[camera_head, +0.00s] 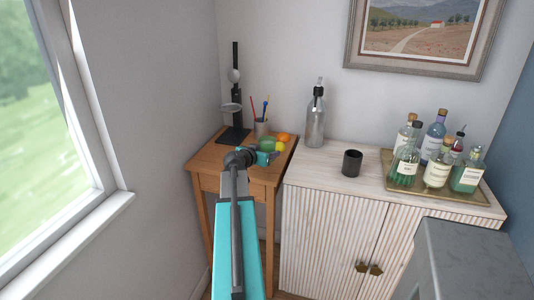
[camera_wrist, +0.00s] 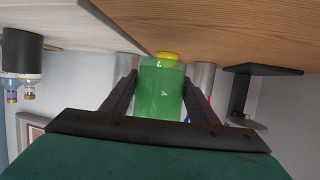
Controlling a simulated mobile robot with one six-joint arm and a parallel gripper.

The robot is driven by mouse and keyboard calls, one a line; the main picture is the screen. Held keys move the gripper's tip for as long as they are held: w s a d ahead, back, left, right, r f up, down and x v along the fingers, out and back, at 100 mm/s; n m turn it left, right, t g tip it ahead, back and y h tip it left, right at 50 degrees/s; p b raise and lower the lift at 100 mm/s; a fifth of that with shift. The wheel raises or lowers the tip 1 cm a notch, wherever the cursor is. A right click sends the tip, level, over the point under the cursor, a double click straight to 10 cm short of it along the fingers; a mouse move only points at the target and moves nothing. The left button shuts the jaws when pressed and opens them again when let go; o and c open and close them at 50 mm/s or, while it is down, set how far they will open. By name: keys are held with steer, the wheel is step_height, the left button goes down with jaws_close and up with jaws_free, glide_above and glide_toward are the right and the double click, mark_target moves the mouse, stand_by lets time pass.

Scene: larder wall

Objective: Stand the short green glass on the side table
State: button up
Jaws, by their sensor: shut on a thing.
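The short green glass (camera_wrist: 161,92) is between the two fingers of my gripper (camera_wrist: 160,98) in the wrist view, which shows the scene upside down. My gripper (camera_head: 258,157) is shut on it. In the head view the green glass (camera_head: 267,144) shows just past my gripper, over the wooden side table (camera_head: 206,157). The side table's top (camera_wrist: 230,30) also shows in the wrist view, close to the glass. I cannot tell whether the glass touches the table.
A yellow fruit (camera_head: 280,147) and an orange one (camera_head: 283,137) lie beyond the glass. A pencil cup (camera_head: 261,128) and a black stand (camera_head: 235,100) are at the table's back. The cabinet (camera_head: 320,172) at right bears a dark cup (camera_head: 352,163), a bottle (camera_head: 314,122) and a bottle tray (camera_head: 455,190).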

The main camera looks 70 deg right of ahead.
steer(key=shift+w+d+f, duration=0.1)
steer(key=shift+w+d, duration=0.15)
steer(key=shift+d, duration=0.05)
steer(key=shift+f+p, duration=0.6)
steer(key=shift+f, duration=1.05)
steer(key=shift+f, duration=0.1)
steer(key=o, duration=1.6)
steer(key=shift+c, duration=0.2)
steer(key=shift+a, duration=0.15)
steer(key=b+v, duration=0.2)
steer(key=v, duration=1)
steer(key=shift+b, duration=0.35)
